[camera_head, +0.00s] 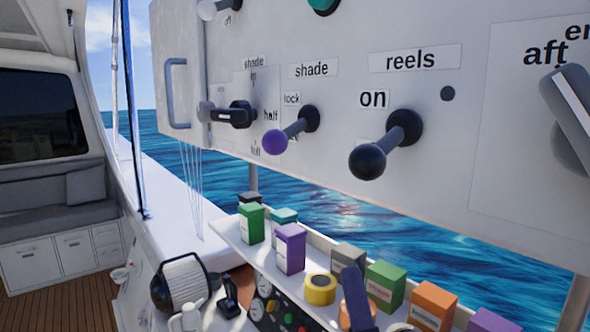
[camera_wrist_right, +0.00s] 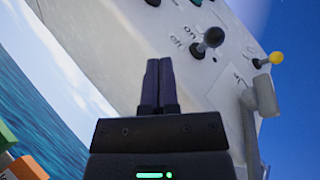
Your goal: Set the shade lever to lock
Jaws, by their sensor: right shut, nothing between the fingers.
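The shade lever (camera_head: 273,141) has a purple knob on a grey stem with a dark round base, on the white panel below the "shade" plate (camera_head: 313,69). Its knob points down-left from the base. The "lock" label (camera_head: 292,98) is above it; another label below is mostly hidden by the lever. My right gripper (camera_head: 354,292) shows as dark fingers at the bottom of the head view, below the panel and apart from the lever. In the right wrist view its fingers (camera_wrist_right: 158,85) are together and empty. My left gripper is not in view.
The reels lever (camera_head: 367,161) with a black knob stands right of the shade lever. A dark shade selector (camera_head: 235,114) is to its left. A shelf with small boxes (camera_head: 290,248) and a yellow tape roll (camera_head: 320,290) runs below. A yellow-knobbed lever (camera_wrist_right: 276,58) shows in the wrist view.

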